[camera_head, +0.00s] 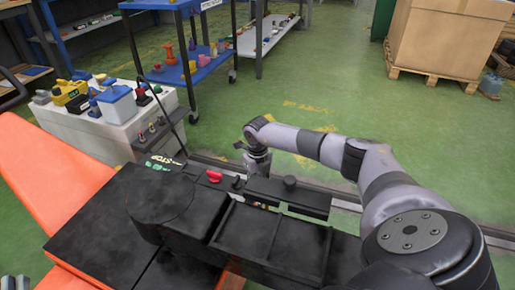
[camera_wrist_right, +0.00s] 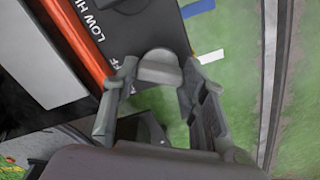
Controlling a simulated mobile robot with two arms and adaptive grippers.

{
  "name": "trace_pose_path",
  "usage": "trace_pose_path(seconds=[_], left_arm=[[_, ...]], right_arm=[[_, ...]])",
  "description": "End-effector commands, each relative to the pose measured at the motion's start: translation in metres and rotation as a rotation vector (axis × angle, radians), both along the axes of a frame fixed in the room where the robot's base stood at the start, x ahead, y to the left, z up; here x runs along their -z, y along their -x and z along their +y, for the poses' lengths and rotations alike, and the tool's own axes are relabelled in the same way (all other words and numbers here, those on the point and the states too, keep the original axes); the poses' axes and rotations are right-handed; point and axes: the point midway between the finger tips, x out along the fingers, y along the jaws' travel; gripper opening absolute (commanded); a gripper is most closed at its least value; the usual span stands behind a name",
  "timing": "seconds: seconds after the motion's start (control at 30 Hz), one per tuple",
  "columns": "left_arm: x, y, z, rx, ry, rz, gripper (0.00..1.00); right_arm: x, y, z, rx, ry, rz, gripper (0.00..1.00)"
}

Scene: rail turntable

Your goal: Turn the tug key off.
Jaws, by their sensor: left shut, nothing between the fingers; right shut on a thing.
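The tug key, seen as a grey rounded head (camera_wrist_right: 160,67), sits at a dark panel in the right wrist view. White lettering, "LOW HIGH" and a partly hidden "FF", shows on the panel to its upper left. My right gripper (camera_wrist_right: 158,84) is shut on this grey head, one finger on each side. In the head view my right gripper (camera_head: 257,166) is beyond the black console bar, which partly hides it; the key is not clear there. My left gripper (camera_head: 15,283) shows only at the bottom left corner, shut and empty, away from the key.
The black tug console (camera_head: 270,235) with a red knob (camera_head: 214,177) fills the lower middle. An orange seat-like panel (camera_head: 50,175) lies left. A white cabinet (camera_head: 110,137) with batteries and tools stands behind. A blue cart (camera_head: 175,75) is farther back.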

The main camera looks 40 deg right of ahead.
Motion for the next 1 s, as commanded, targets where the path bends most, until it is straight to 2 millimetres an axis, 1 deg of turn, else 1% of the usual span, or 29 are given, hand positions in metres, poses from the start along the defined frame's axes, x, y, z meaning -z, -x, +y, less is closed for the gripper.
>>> trace_pose_path(seconds=[0.2,0.5,0.7,1.0], left_arm=[[0.019,-0.001,0.002,-0.006,-0.028,0.105,0.00],[0.033,-0.001,0.004,-0.011,-0.047,0.179,0.00],[0.038,0.000,0.005,-0.012,-0.052,0.200,0.00],[0.039,0.000,0.005,-0.013,-0.054,0.210,0.00]], right_arm=[[-0.002,0.000,0.000,-0.202,0.000,-0.002,0.12],[-0.001,-0.001,0.000,-0.438,0.001,-0.002,0.12],[-0.001,-0.001,0.000,-0.541,0.000,-0.002,0.12],[-0.001,-0.001,0.000,-0.610,0.000,-0.003,0.12]])
